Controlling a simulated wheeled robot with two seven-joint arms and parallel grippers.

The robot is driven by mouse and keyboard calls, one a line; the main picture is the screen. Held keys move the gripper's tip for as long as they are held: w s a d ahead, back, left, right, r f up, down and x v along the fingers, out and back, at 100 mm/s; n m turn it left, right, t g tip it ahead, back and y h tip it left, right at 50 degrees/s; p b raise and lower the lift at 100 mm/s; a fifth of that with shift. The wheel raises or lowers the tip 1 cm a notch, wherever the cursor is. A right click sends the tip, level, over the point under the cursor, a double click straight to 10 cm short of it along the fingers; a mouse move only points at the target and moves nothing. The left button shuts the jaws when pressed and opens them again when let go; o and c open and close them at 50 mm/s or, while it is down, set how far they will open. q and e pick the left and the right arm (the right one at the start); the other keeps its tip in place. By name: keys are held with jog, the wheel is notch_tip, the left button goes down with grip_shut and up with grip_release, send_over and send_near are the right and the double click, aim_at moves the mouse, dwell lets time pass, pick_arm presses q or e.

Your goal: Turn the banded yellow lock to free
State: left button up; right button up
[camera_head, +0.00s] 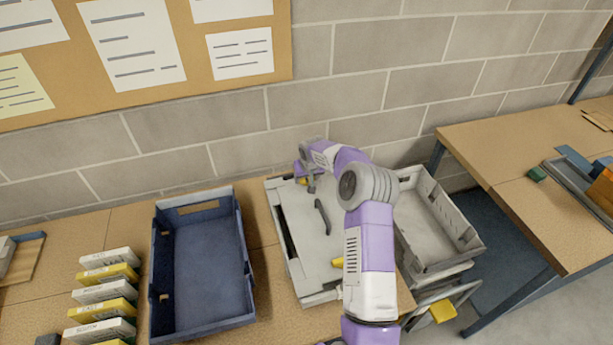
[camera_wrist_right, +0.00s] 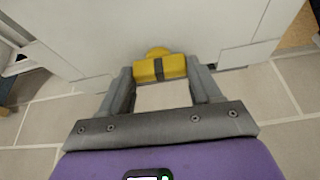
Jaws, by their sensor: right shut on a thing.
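The banded yellow lock (camera_wrist_right: 150,72) shows in the right wrist view as a yellow bar with a dark band across its middle, on a pale panel. My right gripper (camera_wrist_right: 162,75) has its two fingers on either side of the bar and is shut on it. In the head view the right gripper (camera_head: 307,181) is at the far end of a pale grey case (camera_head: 300,255) with a dark handle (camera_head: 322,217). A bit of yellow (camera_head: 300,181) shows beside its fingers. Another yellow piece (camera_head: 338,262) is at the case's near right, partly behind my arm. My left gripper is not in view.
A blue tray (camera_head: 205,260) stands empty left of the case, beside several white and yellow boxes (camera_head: 105,276). A grey crate (camera_head: 432,226) is right of my arm. A block wall (camera_head: 350,80) rises behind. Another table (camera_head: 530,150) stands at right.

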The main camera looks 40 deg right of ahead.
jog(key=shift+n, duration=0.4)
jog(key=o, duration=1.5)
jog(key=shift+r, duration=0.1)
jog(key=v, duration=0.7)
jog(key=shift+s+r, duration=0.15)
